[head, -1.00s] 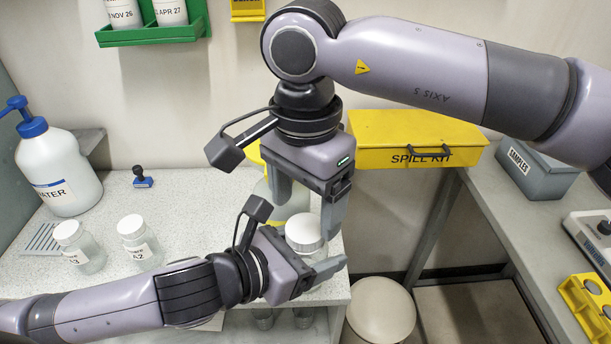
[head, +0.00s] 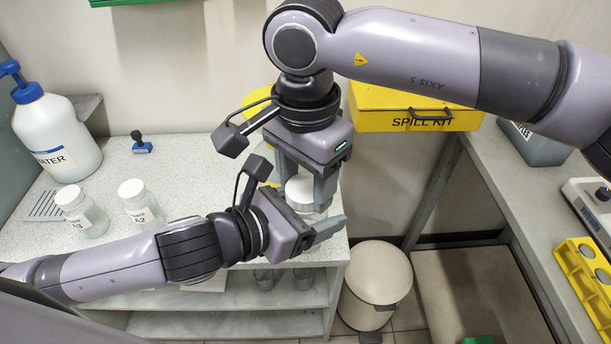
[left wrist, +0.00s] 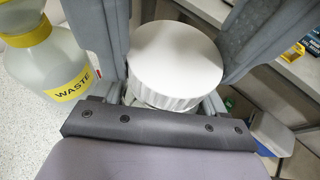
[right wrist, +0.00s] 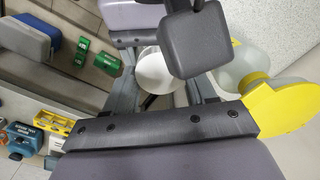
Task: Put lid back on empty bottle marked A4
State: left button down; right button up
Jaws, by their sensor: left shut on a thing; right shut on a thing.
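A white ribbed lid (head: 300,190) is between the fingers of my right gripper (head: 303,197), which is shut on it from above. In the left wrist view the lid (left wrist: 176,58) is seen close up, over the space between my left fingers. My left gripper (head: 318,234) is shut just below the lid, on a bottle whose body is almost wholly hidden by the fingers. Its label cannot be read. The lid is at the bottle's top, but I cannot tell if it is fully seated. The right wrist view also shows the lid (right wrist: 156,70).
Lidded bottles A3 (head: 82,212) and A2 (head: 140,204) stand on the bench to the left, near the water bottle (head: 55,135). A waste bottle (left wrist: 38,65) stands close behind my grippers. A bin (head: 375,285) is on the floor beside the bench.

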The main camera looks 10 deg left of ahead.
jog(key=m, duration=0.3)
jog(key=o, duration=1.2)
jog(key=shift+c, duration=0.2)
jog(key=shift+r, duration=0.1)
jog(key=shift+r, duration=2.2)
jog(key=shift+c, duration=0.5)
